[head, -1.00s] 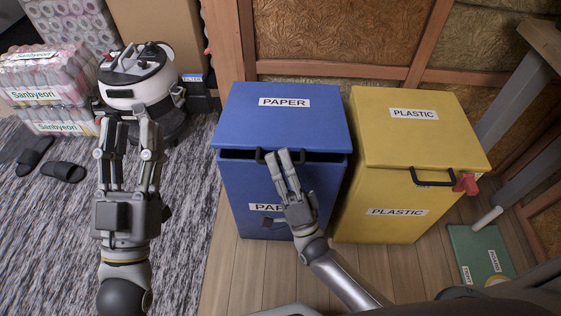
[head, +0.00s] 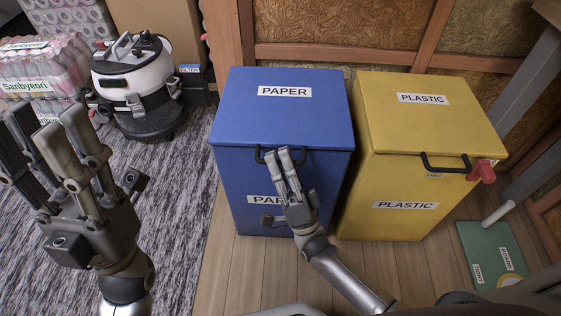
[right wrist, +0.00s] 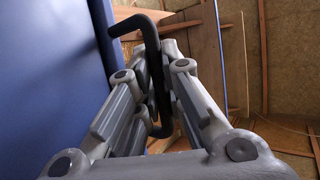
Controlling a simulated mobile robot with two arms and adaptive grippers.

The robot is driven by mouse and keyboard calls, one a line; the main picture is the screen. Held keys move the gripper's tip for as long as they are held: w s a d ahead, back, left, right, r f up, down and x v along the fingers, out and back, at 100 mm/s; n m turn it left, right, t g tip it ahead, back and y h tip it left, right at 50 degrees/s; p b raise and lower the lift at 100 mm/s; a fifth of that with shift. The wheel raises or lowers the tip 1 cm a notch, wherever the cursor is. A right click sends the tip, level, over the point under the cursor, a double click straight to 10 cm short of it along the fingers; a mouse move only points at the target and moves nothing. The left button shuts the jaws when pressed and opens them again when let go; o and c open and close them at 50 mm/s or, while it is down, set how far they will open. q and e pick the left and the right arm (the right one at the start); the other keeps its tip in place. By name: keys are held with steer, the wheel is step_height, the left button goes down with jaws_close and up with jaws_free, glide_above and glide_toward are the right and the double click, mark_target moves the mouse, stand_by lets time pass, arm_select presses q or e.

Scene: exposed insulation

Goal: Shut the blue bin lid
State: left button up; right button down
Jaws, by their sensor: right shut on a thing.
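The blue bin (head: 325,205) stands in the middle of the head view, with PAPER labels on its lid and front. Its blue lid (head: 282,115) lies flat on the body, with no dark gap showing at the front edge. My right gripper (head: 285,158) is shut on the black lid handle (head: 262,155) at the lid's front edge. In the right wrist view the handle (right wrist: 152,45) passes between the fingers. My left gripper (head: 45,135) is raised over the rug at the left, its fingers apart and empty.
The yellow PLASTIC bin (head: 385,195) stands close at the right of the blue bin, with a red item (head: 482,171) by its handle. A vacuum cleaner (head: 135,90) and packed bottles (head: 40,75) stand at the back left. A green board (head: 490,250) lies at the right.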

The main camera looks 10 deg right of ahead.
steer(key=shift+f, duration=0.3)
steer(key=shift+r, duration=0.15)
steer(key=c, duration=1.5)
jaws_free()
steer(key=v, duration=1.2)
